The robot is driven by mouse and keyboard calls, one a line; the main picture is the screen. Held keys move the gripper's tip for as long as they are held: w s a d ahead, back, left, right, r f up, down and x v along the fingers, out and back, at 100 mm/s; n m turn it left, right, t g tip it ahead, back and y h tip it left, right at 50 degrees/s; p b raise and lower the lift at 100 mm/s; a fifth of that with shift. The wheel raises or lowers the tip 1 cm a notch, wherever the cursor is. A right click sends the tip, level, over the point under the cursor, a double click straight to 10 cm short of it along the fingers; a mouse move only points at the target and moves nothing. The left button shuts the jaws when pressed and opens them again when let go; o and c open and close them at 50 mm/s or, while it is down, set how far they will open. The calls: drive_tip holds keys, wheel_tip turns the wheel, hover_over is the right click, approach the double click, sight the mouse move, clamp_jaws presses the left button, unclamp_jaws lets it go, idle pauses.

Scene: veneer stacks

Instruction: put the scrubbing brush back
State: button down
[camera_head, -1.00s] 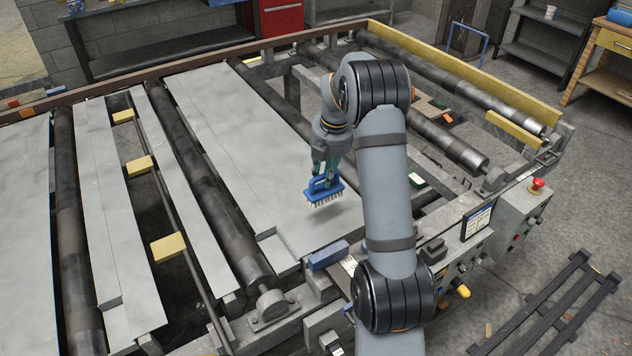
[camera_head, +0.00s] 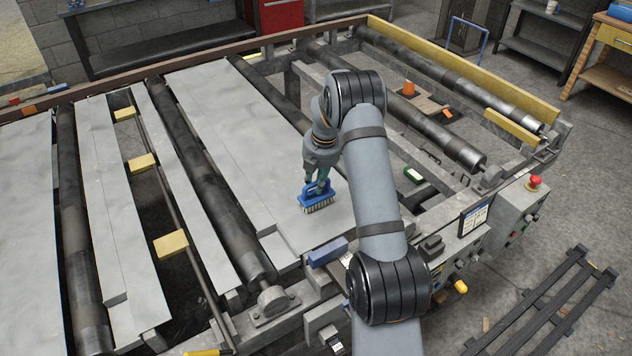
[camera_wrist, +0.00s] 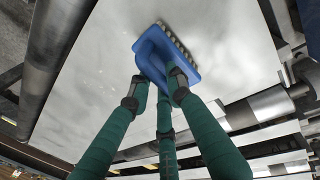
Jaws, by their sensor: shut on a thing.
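The scrubbing brush (camera_head: 318,198) has a blue body and handle with pale bristles pointing down. My gripper (camera_head: 318,184) is shut on its blue handle and holds it over the right part of the wide grey sheet (camera_head: 250,150). In the wrist view the green fingers of my gripper (camera_wrist: 160,82) close around the blue handle of the brush (camera_wrist: 168,55), with the pale sheet behind it. I cannot tell whether the bristles touch the sheet.
A blue block (camera_head: 328,252) sits on the frame's near edge. An orange cup (camera_head: 409,88) stands on a board among the rollers at right. A green-and-white item (camera_head: 413,175) lies right of my arm. A control box with a red button (camera_head: 535,182) is at right.

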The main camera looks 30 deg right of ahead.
sight(320, 197)
drive_tip(key=c, duration=1.6)
unclamp_jaws()
drive_tip(key=shift+f, duration=0.1)
drive_tip(key=r, duration=0.4)
drive_tip(key=s+r, duration=0.1)
drive_tip(key=r, duration=0.3)
drive_tip(key=s+r, duration=0.1)
drive_tip(key=r, duration=0.3)
drive_tip(key=shift+s+d+b, duration=0.1)
drive_tip(key=shift+s+b, duration=0.1)
drive_tip(key=shift+b, duration=0.2)
drive_tip(key=f, duration=0.4)
drive_tip(key=w+f, duration=0.1)
drive_tip(key=f, duration=0.3)
drive_tip(key=w+f, duration=0.1)
drive_tip(key=f, duration=0.3)
drive_tip(key=shift+w+f+p, duration=0.2)
drive_tip(key=shift+f+p, duration=0.05)
drive_tip(key=shift+p, duration=0.15)
wheel_tip(320, 197, up, 4)
drive_tip(key=shift+f, duration=0.25)
drive_tip(key=shift+r+b, duration=0.3)
